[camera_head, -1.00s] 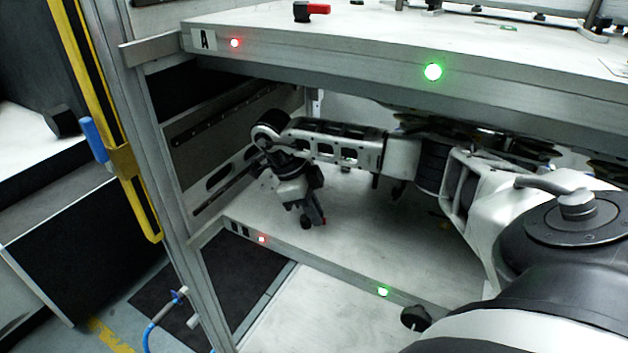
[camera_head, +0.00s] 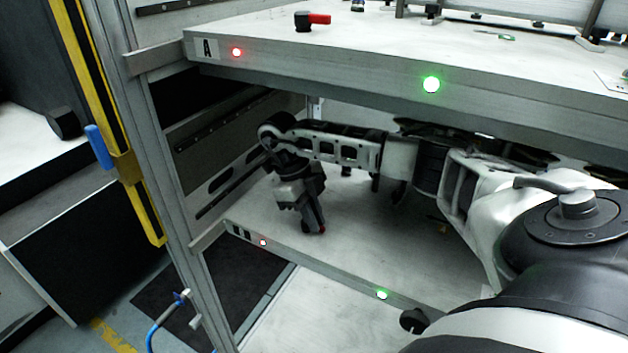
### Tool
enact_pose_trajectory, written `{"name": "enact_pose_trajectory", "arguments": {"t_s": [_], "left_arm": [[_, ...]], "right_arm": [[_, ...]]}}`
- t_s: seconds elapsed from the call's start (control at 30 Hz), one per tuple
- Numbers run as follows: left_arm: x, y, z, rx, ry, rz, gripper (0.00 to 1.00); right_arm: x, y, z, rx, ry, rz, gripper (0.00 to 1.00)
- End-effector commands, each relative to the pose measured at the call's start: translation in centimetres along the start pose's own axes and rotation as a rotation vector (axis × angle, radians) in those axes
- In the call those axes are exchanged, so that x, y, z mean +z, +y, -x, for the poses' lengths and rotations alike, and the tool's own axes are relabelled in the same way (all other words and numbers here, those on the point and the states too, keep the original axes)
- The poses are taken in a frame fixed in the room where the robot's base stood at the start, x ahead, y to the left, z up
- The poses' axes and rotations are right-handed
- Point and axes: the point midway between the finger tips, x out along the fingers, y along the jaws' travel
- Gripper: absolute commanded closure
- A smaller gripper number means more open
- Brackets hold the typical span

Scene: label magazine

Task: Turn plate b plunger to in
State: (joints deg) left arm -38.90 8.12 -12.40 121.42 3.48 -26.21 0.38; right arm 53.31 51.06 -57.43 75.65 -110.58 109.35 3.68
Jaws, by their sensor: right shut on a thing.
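Plate B (camera_head: 385,235) is the lower pale shelf, with its label (camera_head: 240,232) at the left front corner. My right gripper (camera_head: 314,228) reaches down to it near the left front edge and is shut on the plate B plunger. Only a bit of the plunger's red handle (camera_head: 322,231) shows beside the fingertips. The rest of the plunger is hidden, so I cannot tell its exact angle. My left gripper is not in view.
Plate A (camera_head: 470,50) lies just above my right arm and carries a similar black plunger with a red handle (camera_head: 318,19). A frame post (camera_head: 170,190) stands at the left. Plate B has red (camera_head: 263,243) and green (camera_head: 382,294) lights on its front edge.

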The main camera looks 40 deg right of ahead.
Motion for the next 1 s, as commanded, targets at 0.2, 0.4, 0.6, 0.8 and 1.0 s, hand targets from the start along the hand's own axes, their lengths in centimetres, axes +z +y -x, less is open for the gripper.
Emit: {"name": "enact_pose_trajectory", "arguments": {"t_s": [0.2,0.4,0.6,0.8,1.0], "left_arm": [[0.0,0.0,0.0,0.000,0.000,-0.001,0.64],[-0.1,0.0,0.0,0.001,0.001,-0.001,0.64],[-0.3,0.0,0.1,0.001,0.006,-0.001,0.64],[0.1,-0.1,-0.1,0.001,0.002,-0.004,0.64],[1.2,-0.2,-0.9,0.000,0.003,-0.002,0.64]], "right_arm": [[0.0,0.1,-0.1,0.002,0.000,-0.001,0.78],[0.0,0.1,-0.1,0.001,0.000,0.000,0.67],[0.0,0.0,0.0,0.000,0.000,0.001,0.67],[0.1,-0.1,-0.1,-0.017,-0.001,0.040,0.67],[0.2,-0.5,-0.3,-0.115,-0.001,0.271,0.67]]}}
